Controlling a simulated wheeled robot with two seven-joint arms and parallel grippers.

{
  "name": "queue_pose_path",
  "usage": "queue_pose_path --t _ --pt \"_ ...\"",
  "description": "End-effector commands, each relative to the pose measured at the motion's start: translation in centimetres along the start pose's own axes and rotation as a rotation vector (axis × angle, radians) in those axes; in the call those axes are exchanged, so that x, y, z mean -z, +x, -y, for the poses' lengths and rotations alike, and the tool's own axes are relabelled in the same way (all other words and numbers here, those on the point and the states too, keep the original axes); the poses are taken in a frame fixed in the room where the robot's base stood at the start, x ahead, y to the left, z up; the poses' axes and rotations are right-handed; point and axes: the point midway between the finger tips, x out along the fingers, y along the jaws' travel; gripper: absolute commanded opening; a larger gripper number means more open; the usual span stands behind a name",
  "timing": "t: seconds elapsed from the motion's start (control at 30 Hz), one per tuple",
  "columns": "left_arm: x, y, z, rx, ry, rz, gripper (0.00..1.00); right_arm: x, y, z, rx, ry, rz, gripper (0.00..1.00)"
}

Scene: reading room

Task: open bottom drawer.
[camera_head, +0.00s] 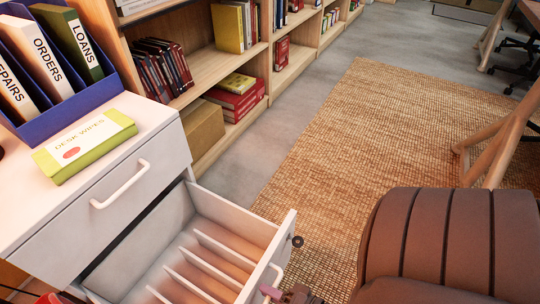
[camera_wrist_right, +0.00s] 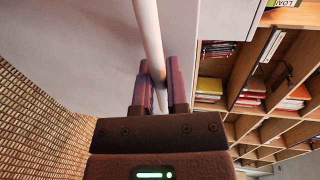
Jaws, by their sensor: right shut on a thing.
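A white drawer cabinet (camera_head: 95,215) stands at the left in the head view. Its upper drawer is closed, with a white bar handle (camera_head: 120,186). The bottom drawer (camera_head: 235,207) is pulled out, showing an empty inside with several upright dividers. My right gripper (camera_head: 271,293) is at the drawer's front, at the bottom edge of the head view, mostly cut off. In the right wrist view its two fingers (camera_wrist_right: 159,90) are shut around the white bar handle (camera_wrist_right: 149,40) of this drawer. My left gripper is not in view.
A green desk wipes pack (camera_head: 85,144) and a blue holder (camera_head: 75,104) with binders stand on the cabinet. A wooden bookshelf (camera_head: 215,62) is behind. A brown padded seat (camera_head: 450,240) stands at the right, close to the open drawer. A woven rug (camera_head: 385,115) covers the floor between.

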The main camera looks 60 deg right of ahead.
Motion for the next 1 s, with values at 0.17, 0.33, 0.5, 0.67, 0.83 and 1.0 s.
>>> queue_pose_path --t 0.17,0.33,0.5,0.67,0.83,1.0 --pt "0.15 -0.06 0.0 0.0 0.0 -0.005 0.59 0.0 0.0 -0.04 -0.002 0.0 0.0 0.0" --pt "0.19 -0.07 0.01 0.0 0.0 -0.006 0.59 0.0 0.0 -0.04 -0.002 0.0 0.0 0.0" --pt "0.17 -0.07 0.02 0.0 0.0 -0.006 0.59 0.01 0.01 -0.04 -0.001 0.0 0.0 0.41" --pt "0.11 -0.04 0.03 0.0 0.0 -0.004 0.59 0.01 0.02 -0.02 -0.001 0.0 0.0 0.5" --pt "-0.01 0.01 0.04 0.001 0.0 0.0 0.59 0.01 0.02 -0.01 0.0 0.0 0.0 0.5" --pt "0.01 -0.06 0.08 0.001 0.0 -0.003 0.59 -0.09 0.04 0.09 0.0 0.0 0.0 0.5"
